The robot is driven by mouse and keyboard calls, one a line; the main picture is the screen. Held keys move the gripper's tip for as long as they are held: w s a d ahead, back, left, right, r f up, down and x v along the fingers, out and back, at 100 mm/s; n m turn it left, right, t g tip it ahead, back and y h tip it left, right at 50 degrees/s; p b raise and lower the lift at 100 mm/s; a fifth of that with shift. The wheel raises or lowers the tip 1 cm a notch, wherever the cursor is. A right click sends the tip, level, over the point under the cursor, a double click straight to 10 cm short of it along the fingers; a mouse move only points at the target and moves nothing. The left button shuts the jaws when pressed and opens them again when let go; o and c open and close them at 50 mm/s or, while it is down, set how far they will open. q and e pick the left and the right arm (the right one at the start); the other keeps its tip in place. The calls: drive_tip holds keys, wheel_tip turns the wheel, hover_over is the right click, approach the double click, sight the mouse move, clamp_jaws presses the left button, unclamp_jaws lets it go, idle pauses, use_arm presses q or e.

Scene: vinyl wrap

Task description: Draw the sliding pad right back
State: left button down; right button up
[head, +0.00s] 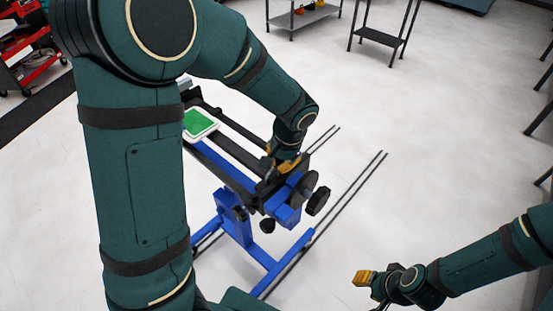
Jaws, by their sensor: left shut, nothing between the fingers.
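A blue and black stand (236,178) with long parallel rails stands on the floor in the middle of the head view. A flat green piece with a white border (198,123) lies at its far left end, partly hidden by my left arm. I cannot tell which part is the sliding pad. My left gripper (286,165) is shut and empty at the right end of the stand, close above or touching the black part there; the contact is unclear. My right gripper (364,278) hangs over open floor at lower right, away from the stand; its fingers are too small to read.
Black round knobs (317,200) stick out at the stand's right end. Thin dark rods (345,205) extend beyond it. Dark-legged tables (380,37) stand at the back, and a red cart (30,57) at upper left.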

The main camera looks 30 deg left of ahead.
use_arm(q)
drive_tip(key=shift+s+d+f, duration=0.2)
drive_tip(key=shift+s+f, duration=0.05)
drive_tip(key=c, duration=1)
unclamp_jaws()
drive_tip(key=shift+w, duration=0.1)
drive_tip(key=shift+r, duration=0.1)
drive_tip(key=shift+d+r, duration=0.2)
drive_tip(key=shift+r, duration=1.1)
drive_tip(key=shift+d+r, duration=0.25)
drive_tip(key=shift+r, duration=1.1)
drive_tip(key=shift+d+r, duration=0.2)
drive_tip(key=shift+r, duration=1.1)
drive_tip(key=shift+s+f, duration=0.1)
drive_tip(key=shift+s, duration=0.15)
